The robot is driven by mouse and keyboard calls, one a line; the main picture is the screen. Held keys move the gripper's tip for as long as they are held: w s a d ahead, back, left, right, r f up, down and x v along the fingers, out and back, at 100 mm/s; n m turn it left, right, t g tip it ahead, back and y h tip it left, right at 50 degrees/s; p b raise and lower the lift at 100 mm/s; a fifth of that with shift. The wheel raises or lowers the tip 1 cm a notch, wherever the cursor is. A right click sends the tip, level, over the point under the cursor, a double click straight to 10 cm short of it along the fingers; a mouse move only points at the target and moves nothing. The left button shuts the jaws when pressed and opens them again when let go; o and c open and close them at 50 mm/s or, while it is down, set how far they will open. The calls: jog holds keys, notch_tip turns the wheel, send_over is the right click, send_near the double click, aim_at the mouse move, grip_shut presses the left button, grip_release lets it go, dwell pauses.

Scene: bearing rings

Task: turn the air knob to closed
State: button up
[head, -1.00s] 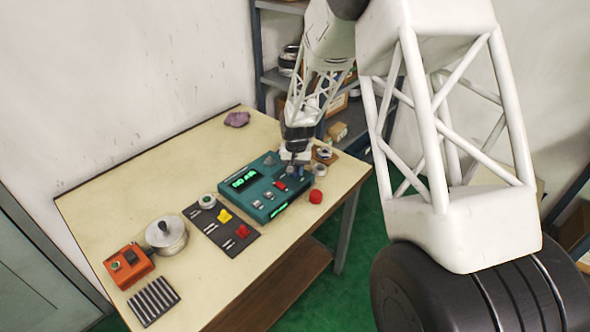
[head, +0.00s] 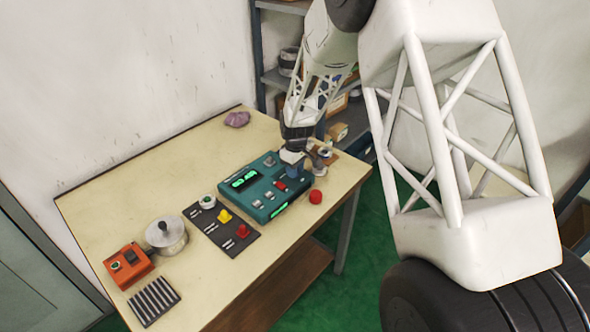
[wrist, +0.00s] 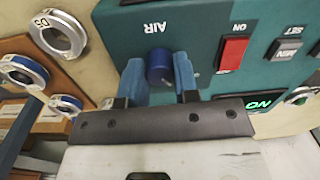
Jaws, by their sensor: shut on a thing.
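The teal control box (head: 258,204) lies near the right edge of the table. The dark blue air knob (wrist: 160,67) stands on its panel in the wrist view, below the label AIR, which appears upside down. My gripper (wrist: 160,80) has its two blue fingers on either side of the knob and is shut on it. In the head view my gripper (head: 294,170) is over the far right corner of the box and hides the knob. No pointer mark on the knob is clear to me.
A red switch (wrist: 233,52) sits beside the knob. Metal rings (wrist: 57,33) lie close by on the other side. A dark mat (head: 222,228) with small parts, a lidded metal pot (head: 166,237) and an orange box (head: 129,265) are further left.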

jog(key=shift+n, duration=0.7)
jog(key=o, duration=0.9)
jog(key=shift+w+r, duration=0.15)
jog(key=shift+r, duration=3.8)
jog(key=shift+d, duration=0.1)
